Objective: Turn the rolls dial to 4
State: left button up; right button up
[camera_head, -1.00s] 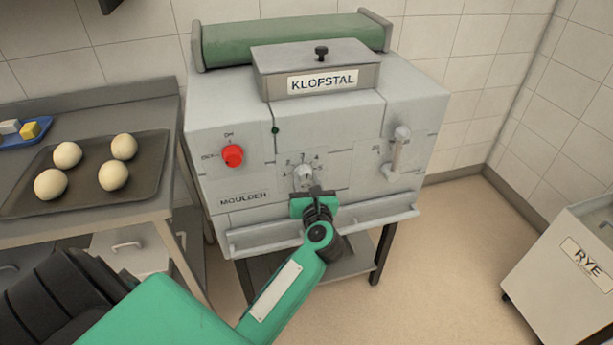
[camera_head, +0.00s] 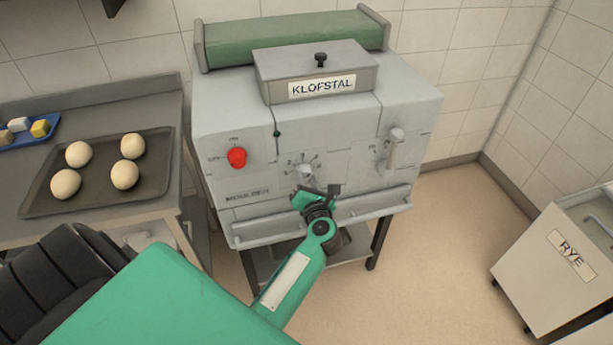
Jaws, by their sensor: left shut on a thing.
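The rolls dial (camera_head: 305,171) is a small pale knob on the front of the grey moulder (camera_head: 235,125), with small numbers around its upper side. My left gripper (camera_head: 307,184) comes up from below and is shut on the dial, its wrist tilted. The gripper hides the dial's lower part. The picture is too small to tell which number the dial points to. My right gripper is not in view.
A red knob (camera_head: 237,157) is left of the dial and a pale lever (camera_head: 394,148) is to its right. A ledge (camera_head: 375,206) runs below. A tray (camera_head: 95,202) with several dough balls lies on the left counter. A RYE bin (camera_head: 545,255) stands at right.

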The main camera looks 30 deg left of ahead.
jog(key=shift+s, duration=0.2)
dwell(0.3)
pick_arm(q)
jog(key=o, duration=1)
jog(key=shift+d, duration=0.1)
jog(key=shift+s+d, duration=0.25)
jog(key=shift+b+v, duration=0.85)
jog(key=shift+v, duration=2.5)
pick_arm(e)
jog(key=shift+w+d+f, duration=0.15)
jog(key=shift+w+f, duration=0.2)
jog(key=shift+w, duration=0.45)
